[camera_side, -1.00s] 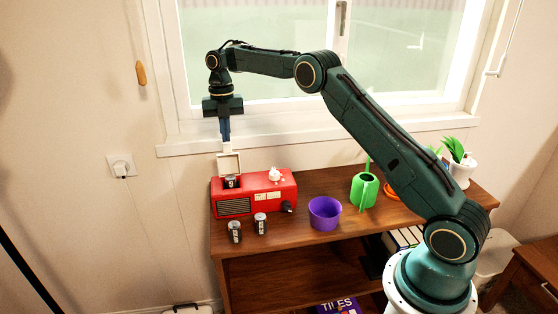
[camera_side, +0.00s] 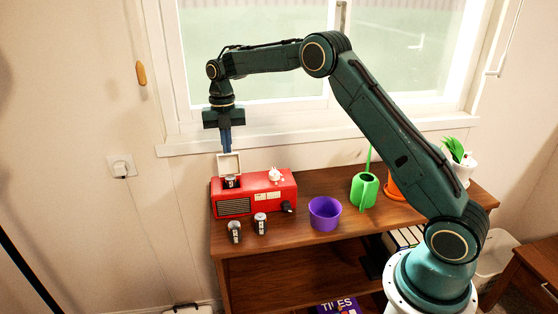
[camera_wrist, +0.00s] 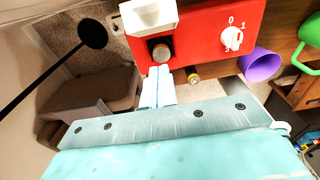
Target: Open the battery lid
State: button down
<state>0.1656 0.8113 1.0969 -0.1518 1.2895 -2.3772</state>
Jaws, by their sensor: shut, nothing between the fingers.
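The red radio (camera_side: 255,195) stands on the wooden hutch top, and its top also shows in the wrist view (camera_wrist: 200,42). Its cream battery lid (camera_side: 229,163) stands raised at the left end, seen in the wrist view as a pale flap (camera_wrist: 150,16). Below the lid a dark battery (camera_side: 231,181) sits in the open compartment. Two more batteries (camera_side: 234,232) (camera_side: 260,223) stand on the hutch top in front of the radio. My gripper (camera_side: 228,150) is shut and empty, pointing down just above the lid's upper edge; whether it touches the lid I cannot tell.
A white knob (camera_side: 275,174) rises from the radio's top. A purple bowl (camera_side: 325,213), a green watering can (camera_side: 364,190) and a potted plant (camera_side: 461,165) stand to the right. The window (camera_side: 270,60) is behind.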

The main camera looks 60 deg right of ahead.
jog(key=shift+s+a+f, duration=0.25)
jog(key=shift+s+a, duration=0.65)
jog(key=shift+s+a+f+t+h, duration=1)
jog(key=shift+f+t+h, duration=0.75)
jog(key=shift+f, duration=0.05)
jog(key=shift+s+a+f+t+h, duration=0.95)
jog(key=shift+f+t+h, duration=0.75)
jog(key=shift+f, duration=0.15)
jog(key=shift+s+a+f+t+h, duration=1)
jog(key=shift+f+t+h, duration=0.75)
jog(key=shift+f, duration=0.05)
jog(key=v, duration=1)
